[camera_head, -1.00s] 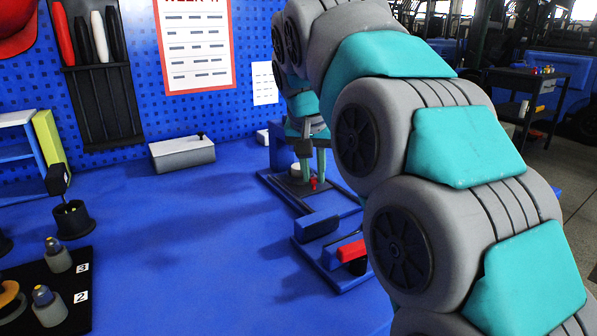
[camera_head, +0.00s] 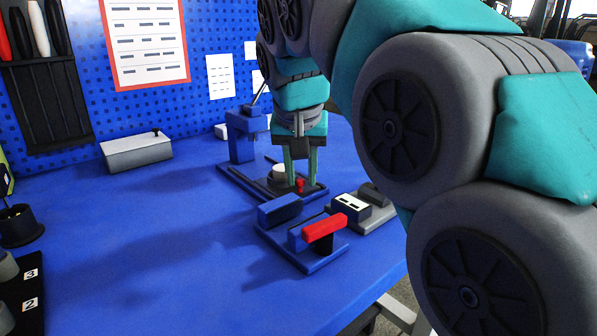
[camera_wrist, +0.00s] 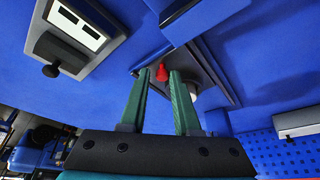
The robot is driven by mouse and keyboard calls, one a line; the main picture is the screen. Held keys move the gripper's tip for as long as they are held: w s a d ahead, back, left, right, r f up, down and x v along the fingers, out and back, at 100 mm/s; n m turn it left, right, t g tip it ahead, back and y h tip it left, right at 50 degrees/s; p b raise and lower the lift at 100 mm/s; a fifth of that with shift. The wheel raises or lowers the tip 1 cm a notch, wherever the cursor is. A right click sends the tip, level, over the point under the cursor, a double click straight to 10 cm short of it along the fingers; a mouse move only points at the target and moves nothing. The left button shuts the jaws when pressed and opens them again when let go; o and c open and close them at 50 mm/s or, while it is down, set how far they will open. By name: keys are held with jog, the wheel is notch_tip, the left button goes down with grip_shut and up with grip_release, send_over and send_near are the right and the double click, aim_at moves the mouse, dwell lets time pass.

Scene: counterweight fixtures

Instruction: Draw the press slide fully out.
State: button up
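The blue press (camera_head: 243,135) stands at the back of the bench on a dark rail base. Its dark slide (camera_head: 278,183) carries a white round piece (camera_head: 279,173) and a small red knob (camera_head: 300,185) at the front. My gripper (camera_head: 301,174) points down over the slide, its two green fingers apart, at the red knob. In the wrist view the red knob (camera_wrist: 162,72) shows between and just beyond the open fingertips (camera_wrist: 159,76). Contact with the knob cannot be seen. How far the slide is out is hard to tell.
A blue fixture with a red bar (camera_head: 325,228) stands in front of the press. Beside it is a grey box with a white panel (camera_head: 351,206). A grey box (camera_head: 136,152) lies at the back left. The bench's left middle is clear.

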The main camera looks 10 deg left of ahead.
jog(key=o, duration=0.3)
jog(key=shift+o, duration=0.2)
jog(key=shift+r, duration=0.1)
jog(key=v, duration=0.7)
jog(key=shift+r, duration=0.25)
jog(key=shift+s, duration=0.2)
